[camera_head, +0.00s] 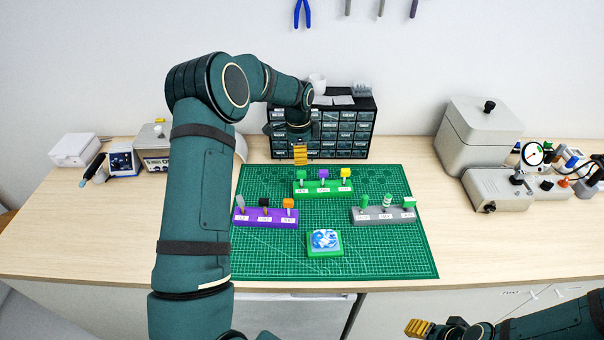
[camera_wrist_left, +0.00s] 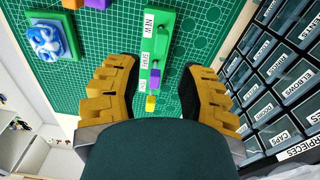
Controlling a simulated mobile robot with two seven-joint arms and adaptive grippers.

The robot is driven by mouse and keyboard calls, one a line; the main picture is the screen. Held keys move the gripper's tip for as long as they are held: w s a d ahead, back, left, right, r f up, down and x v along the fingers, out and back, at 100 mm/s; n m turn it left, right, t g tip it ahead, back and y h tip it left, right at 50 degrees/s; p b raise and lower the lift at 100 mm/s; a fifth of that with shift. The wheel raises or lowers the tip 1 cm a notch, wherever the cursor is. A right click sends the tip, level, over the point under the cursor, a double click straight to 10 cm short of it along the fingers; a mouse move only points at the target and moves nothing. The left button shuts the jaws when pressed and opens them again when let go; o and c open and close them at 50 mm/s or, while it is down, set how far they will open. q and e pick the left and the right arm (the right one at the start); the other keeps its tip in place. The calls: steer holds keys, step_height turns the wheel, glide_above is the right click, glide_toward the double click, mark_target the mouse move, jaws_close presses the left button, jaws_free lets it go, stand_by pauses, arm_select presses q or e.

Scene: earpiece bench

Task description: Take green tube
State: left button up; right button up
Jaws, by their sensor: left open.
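A green tube-like piece (camera_head: 364,201) stands upright at the left end of the grey rack (camera_head: 375,216) on the right of the mat. A green-topped piece (camera_head: 301,174) stands at the left end of the green rack (camera_head: 318,190). My left gripper (camera_head: 300,155) hangs above and behind the green rack, apart from the grey one. In the left wrist view my left gripper (camera_wrist_left: 157,95) is open and empty, with the green rack (camera_wrist_left: 155,50) between and beyond its yellow fingers. My right gripper (camera_head: 418,328) is low at the front; its jaws are unclear.
A purple rack (camera_head: 262,217) with several pieces stands at the mat's left. A green block with a blue-white top (camera_head: 325,241) sits front centre. A drawer cabinet (camera_head: 355,133) stands behind the green cutting mat (camera_head: 385,260). Grey equipment (camera_head: 480,135) stands at the right.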

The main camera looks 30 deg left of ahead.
mark_target(301, 172)
arm_select(q)
steer(key=f+b, duration=0.2)
steer(key=f, duration=0.2)
steer(key=f+b, duration=0.2)
steer(key=f, duration=0.2)
steer(key=shift+w+d+f+b, duration=0.1)
steer(key=shift+w+b, duration=0.1)
steer(key=shift+b, duration=0.15)
steer(key=shift+c, duration=0.2)
jaws_close()
steer(key=shift+r+p, duration=0.95)
steer(key=shift+r, duration=0.7)
steer(key=shift+r+p, duration=1.4)
steer(key=shift+r, duration=1)
